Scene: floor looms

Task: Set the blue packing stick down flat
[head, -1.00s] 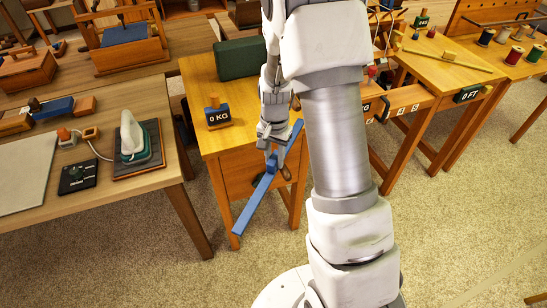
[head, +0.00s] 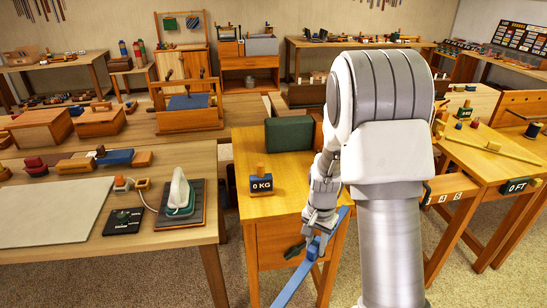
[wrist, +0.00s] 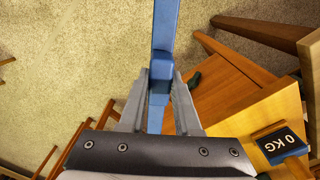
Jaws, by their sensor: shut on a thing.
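The blue packing stick (head: 299,278) is a long blue bar with a small raised block on it. My gripper (head: 316,238) is shut on that block, and the stick hangs in the air in front of the small wooden table. In the wrist view the stick (wrist: 165,28) runs up between the two fingers of my gripper (wrist: 160,88), with carpet beyond it. In the head view its near end leaves the bottom of the picture, and my arm hides part of its far end.
The small wooden table (head: 282,206) bears a 0 KG weight (head: 261,181) and a dark green block (head: 289,133). Its front top is clear. On the left table stand an iron (head: 180,190), a black control box (head: 122,221) and a pale board (head: 55,212). Another table (head: 480,165) stands right.

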